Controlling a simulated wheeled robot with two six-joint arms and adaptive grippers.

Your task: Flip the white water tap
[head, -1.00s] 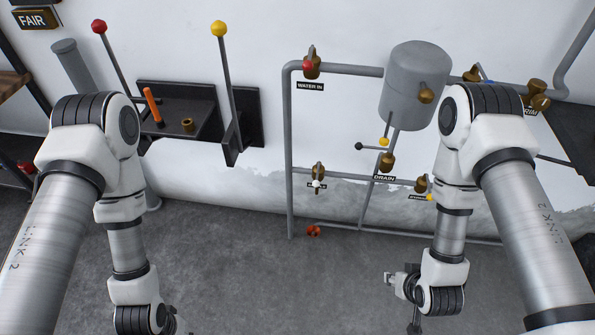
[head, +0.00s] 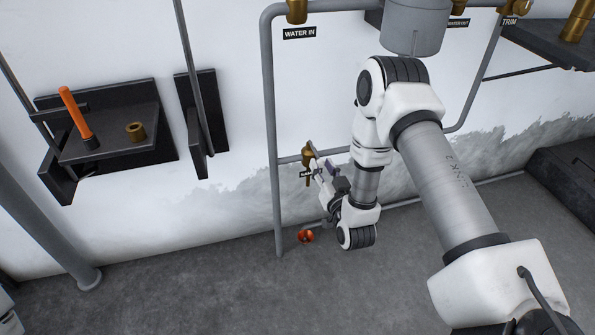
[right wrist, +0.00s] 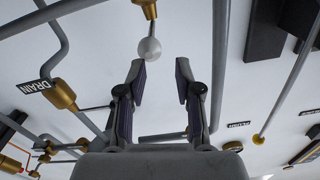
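The white water tap is a brass valve with a white ball on its lever. In the right wrist view the white ball (right wrist: 149,49) hangs from the brass body (right wrist: 148,8), near the top. In the head view the brass body (head: 307,157) sits on the low wall pipe; its white ball cannot be made out behind my gripper. My right gripper (head: 322,172) is beside the tap. In the right wrist view its two fingers (right wrist: 160,74) are open and empty, with the ball just beyond the tips, slightly left of centre. My left gripper is not in view.
A grey pipe (head: 272,130) runs down the wall left of the tap. A red valve (head: 306,236) lies low, near the floor. A drain valve (right wrist: 62,95) is left in the wrist view. A dark shelf (head: 110,135) with an orange handle (head: 74,112) is at left.

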